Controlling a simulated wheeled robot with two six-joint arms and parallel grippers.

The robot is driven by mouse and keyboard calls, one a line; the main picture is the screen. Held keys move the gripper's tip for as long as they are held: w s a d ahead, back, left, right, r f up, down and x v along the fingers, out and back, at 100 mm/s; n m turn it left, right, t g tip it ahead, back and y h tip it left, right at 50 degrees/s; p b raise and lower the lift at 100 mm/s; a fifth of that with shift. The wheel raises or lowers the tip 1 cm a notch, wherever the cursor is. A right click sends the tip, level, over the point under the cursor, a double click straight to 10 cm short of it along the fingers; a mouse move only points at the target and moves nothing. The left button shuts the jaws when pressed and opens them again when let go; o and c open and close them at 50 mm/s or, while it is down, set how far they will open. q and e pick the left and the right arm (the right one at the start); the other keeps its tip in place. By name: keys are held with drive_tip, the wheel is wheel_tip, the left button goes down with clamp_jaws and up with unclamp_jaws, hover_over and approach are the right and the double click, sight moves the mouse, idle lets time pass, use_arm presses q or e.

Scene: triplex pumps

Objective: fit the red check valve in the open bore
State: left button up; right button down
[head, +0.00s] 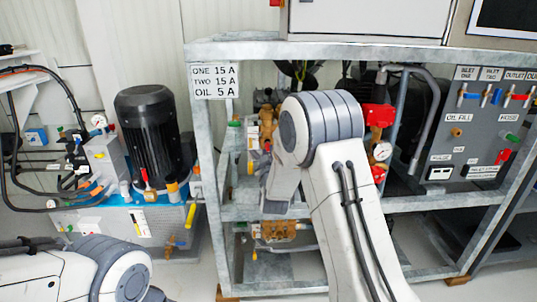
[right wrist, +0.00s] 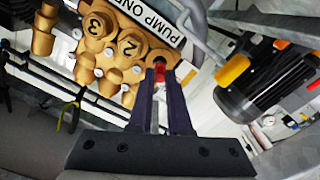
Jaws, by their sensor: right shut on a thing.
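The red check valve (right wrist: 159,75) is between the fingertips of my right gripper (right wrist: 160,70), which is shut on it. The valve points at the brass pump block marked PUMP ONE (right wrist: 103,55), close to the caps numbered 2 and 3. I cannot tell whether the valve touches the block. The fingers and valve cover the spot ahead of them, so the open bore cannot be made out. In the head view the brass pump (head: 267,124) shows partly behind my right arm, which hides the valve. My left arm is at the lower left, its gripper out of view.
A galvanised frame (head: 213,150) surrounds the pump, with a lower brass pump (head: 278,230) beneath. A red fitting and gauge (head: 382,152) stand just right of my arm. A black motor (head: 147,130) stands left. A valve panel (head: 480,125) is at right.

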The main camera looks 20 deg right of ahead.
sight(268, 148)
drive_tip(key=shift+x, duration=1.85)
idle(1.4)
drive_tip(key=c, duration=0.8)
unclamp_jaws()
